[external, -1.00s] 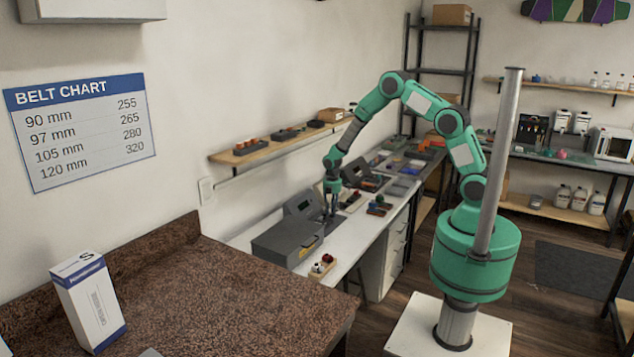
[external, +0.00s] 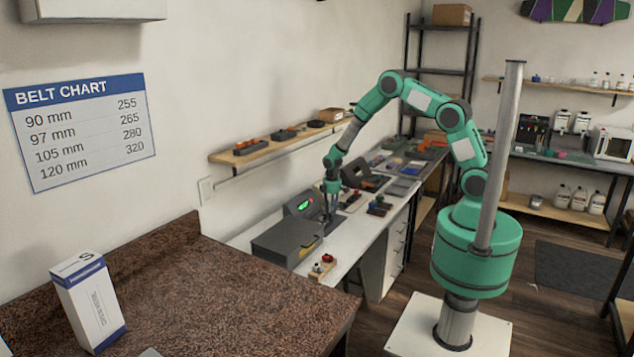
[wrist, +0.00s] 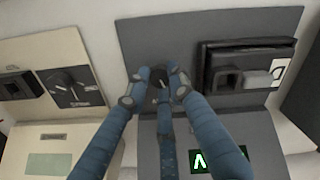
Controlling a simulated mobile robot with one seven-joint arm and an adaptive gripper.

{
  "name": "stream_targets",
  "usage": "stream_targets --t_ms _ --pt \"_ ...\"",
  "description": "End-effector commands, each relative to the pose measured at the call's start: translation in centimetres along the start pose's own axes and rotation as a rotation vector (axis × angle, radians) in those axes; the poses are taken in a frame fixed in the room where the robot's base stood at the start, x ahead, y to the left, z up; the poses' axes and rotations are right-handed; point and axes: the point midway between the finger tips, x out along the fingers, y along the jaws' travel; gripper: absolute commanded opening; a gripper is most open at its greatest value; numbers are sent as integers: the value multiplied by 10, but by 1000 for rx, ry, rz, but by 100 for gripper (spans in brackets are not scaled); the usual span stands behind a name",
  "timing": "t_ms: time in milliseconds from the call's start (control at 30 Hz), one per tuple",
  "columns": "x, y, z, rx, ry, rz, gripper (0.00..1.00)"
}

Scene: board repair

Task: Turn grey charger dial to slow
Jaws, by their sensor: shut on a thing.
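The grey charger (wrist: 110,35) fills the middle and right of the wrist view. Its small dark dial (wrist: 157,76) sits between my fingertips. My gripper (wrist: 160,84) is shut on this dial; the fingers hide most of it, so I cannot read its setting. The charger's display (wrist: 220,158) glows green at the lower right, partly cut off by a finger. In the external view my gripper (external: 331,205) points down at the grey unit, beside its lit green display (external: 303,206).
A cream charger (wrist: 20,55) with its own dark dial (wrist: 64,80) and unlit display (wrist: 50,165) is close on the left. A dark socket block (wrist: 245,75) stands to the right. In the external view a grey box (external: 285,240) sits in front on the white bench (external: 345,240).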

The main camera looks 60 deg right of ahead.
Motion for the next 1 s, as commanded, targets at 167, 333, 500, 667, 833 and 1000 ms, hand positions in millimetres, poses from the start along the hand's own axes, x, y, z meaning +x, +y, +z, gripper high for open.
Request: stream_targets --t_ms 167,333,500,667,833,1000 --pt "-2 0 -1 154 1 1 0" --pt "-2 1 -1 269 2 1 0" --pt "-1 1 -1 345 2 1 0" --pt "-1 1 -1 377 2 1 0" --pt "-1 1 -1 386 2 1 0" --pt "-1 1 -1 385 2 1 0"
